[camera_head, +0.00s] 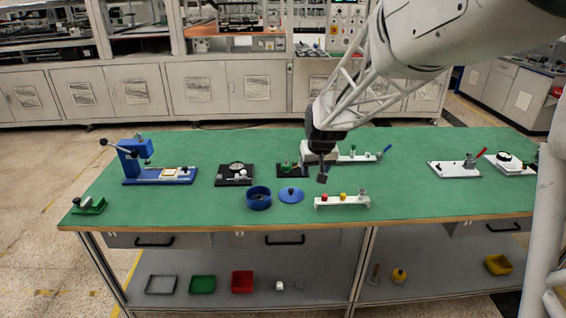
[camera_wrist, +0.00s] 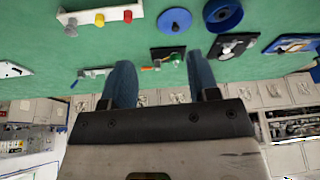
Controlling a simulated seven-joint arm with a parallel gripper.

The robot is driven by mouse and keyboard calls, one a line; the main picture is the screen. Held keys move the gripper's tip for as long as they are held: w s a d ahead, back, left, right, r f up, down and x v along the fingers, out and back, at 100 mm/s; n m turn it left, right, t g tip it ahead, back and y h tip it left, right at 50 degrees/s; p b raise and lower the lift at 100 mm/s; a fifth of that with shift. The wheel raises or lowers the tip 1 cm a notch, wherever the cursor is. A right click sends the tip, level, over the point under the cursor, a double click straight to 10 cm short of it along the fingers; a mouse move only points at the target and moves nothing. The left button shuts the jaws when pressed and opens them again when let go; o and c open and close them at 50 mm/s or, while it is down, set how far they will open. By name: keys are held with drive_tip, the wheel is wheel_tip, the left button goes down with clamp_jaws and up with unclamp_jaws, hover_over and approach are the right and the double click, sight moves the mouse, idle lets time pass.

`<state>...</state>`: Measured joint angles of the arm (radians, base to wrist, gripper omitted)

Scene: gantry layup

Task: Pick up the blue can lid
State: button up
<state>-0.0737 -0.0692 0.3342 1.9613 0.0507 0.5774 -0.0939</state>
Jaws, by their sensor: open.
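The blue can lid (camera_head: 291,195) is a flat blue disc with a small knob, lying on the green table top just right of the round blue can (camera_head: 259,198). In the wrist view the lid (camera_wrist: 175,21) is at the top, with the can (camera_wrist: 222,14) right of it. My gripper (camera_head: 322,176) is above the table, behind and to the right of the lid, apart from it. In the wrist view its two blue fingers (camera_wrist: 158,80) are spread with nothing held between them.
A white block with coloured knobs (camera_head: 342,201) stands right of the lid. A black-based fixture (camera_head: 292,170) lies behind the lid, and another (camera_head: 234,174) behind the can. A blue press (camera_head: 150,165) is at left. Green table surface is free in front of the lid.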

approach(291, 189)
drive_tip(key=f, duration=0.1)
drive_tip(key=shift+f+n+t, duration=0.2)
drive_tip(key=shift+n+t, duration=0.2)
drive_tip(key=shift+x, duration=1.3)
drive_tip(key=shift+f, duration=0.1)
drive_tip(key=shift+x, duration=2.5)
drive_tip(key=c, duration=1)
